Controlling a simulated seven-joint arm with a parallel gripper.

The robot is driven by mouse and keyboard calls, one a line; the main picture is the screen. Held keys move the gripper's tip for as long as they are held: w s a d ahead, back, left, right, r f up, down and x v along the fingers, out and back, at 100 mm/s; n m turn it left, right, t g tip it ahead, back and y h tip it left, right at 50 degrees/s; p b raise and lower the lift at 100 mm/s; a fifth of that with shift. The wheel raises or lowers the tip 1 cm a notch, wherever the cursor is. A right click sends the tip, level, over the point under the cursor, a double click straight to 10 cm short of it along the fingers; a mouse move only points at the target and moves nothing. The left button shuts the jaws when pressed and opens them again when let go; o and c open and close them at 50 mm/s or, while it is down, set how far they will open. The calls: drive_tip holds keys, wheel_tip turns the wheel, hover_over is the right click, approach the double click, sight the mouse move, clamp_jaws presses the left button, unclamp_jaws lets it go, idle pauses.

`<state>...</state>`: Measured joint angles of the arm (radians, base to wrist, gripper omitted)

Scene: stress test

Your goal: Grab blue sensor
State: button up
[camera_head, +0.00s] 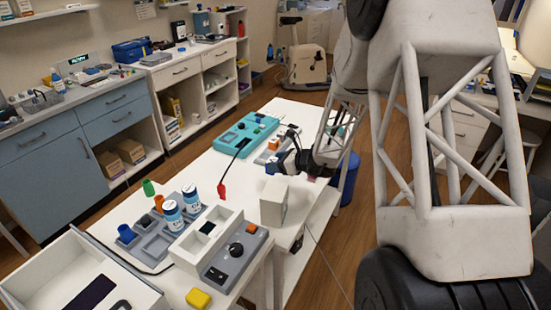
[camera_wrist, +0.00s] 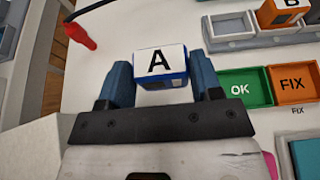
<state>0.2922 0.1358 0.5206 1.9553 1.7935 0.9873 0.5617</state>
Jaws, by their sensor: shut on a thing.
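The blue sensor (camera_wrist: 160,63) is a small block with a white top marked with a black "A". In the wrist view it sits between the two dark blue fingers of my gripper (camera_wrist: 161,75), which is shut on it. In the head view my gripper (camera_head: 288,160) is over the far right part of the white table, with the blue sensor (camera_head: 271,165) small at its tip. I cannot tell whether the sensor touches the table. An orange block marked "B" (camera_wrist: 281,12) sits in a grey tray at the upper right of the wrist view.
A red plug (camera_wrist: 80,34) on a black cable lies left of the sensor. Green "OK" (camera_wrist: 246,88) and orange "FIX" (camera_wrist: 294,84) bins are to the right. A white box (camera_head: 275,201) stands near my gripper; a teal device (camera_head: 245,133) lies behind.

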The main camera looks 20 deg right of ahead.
drive_tip(key=shift+s, duration=0.6)
idle(0.3)
